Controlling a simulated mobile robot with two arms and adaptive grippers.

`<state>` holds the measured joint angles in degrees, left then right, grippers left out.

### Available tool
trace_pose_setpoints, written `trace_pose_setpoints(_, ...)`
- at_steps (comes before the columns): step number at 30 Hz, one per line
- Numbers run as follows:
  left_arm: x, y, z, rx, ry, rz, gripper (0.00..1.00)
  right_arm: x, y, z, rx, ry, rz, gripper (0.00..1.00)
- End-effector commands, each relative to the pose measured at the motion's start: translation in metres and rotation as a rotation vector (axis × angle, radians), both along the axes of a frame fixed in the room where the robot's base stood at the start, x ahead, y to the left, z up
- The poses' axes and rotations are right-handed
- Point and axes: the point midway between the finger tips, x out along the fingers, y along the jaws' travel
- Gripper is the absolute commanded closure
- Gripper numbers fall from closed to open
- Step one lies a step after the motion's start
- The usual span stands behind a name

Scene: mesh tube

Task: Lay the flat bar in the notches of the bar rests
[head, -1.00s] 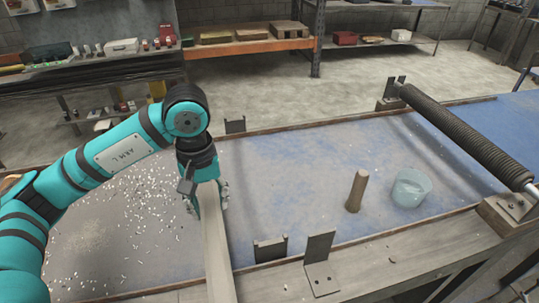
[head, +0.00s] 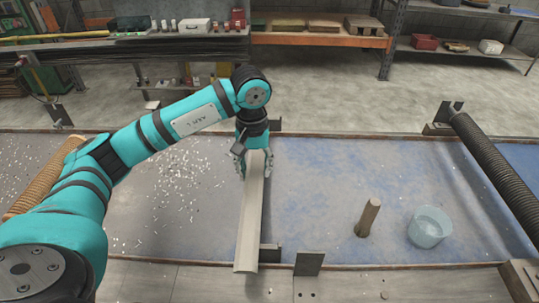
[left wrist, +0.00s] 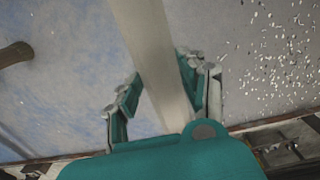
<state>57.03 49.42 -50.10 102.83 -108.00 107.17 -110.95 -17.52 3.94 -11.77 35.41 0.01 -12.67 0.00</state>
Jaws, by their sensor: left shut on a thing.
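The flat bar (head: 250,220) is long, pale grey and runs from the far side of the blue-grey belt toward me in the head view. My left gripper (head: 254,165) is shut on it close to its far end. The bar also passes between the fingers (left wrist: 163,92) in the left wrist view (left wrist: 158,50). The near bar rest (head: 270,253) is a dark upright plate on the near rail, just right of the bar's near end. The far bar rest (head: 275,125) stands on the far rail, partly hidden behind my arm. I cannot make out the notches clearly. My right gripper is not in view.
An angle bracket (head: 308,263) stands right of the near rest. White bits (head: 165,195) lie scattered at left.

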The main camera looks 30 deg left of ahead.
Motion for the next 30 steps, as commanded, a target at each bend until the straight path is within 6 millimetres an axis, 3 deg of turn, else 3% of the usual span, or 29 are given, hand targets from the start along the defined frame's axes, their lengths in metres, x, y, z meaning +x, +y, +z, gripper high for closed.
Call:
trace_pose_setpoints(3, 0.03, -0.002, 0.004, -0.005, -0.004, 0.002, 1.0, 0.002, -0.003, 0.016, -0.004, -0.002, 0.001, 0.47)
trace_pose_setpoints(10, 0.065, -0.002, -0.002, -0.003, -0.004, 0.002, 1.0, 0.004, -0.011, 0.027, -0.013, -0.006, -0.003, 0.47)
trace_pose_setpoints(16, 0.071, -0.001, -0.008, -0.001, 0.0, 0.001, 1.0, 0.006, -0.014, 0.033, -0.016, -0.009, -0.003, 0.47)
trace_pose_setpoints(22, 0.071, -0.001, -0.032, -0.002, 0.0, 0.001, 1.0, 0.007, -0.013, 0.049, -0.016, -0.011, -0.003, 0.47)
trace_pose_setpoints(30, 0.072, -0.001, -0.04, -0.002, -0.005, 0.0, 1.0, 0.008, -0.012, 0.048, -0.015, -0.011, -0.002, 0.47)
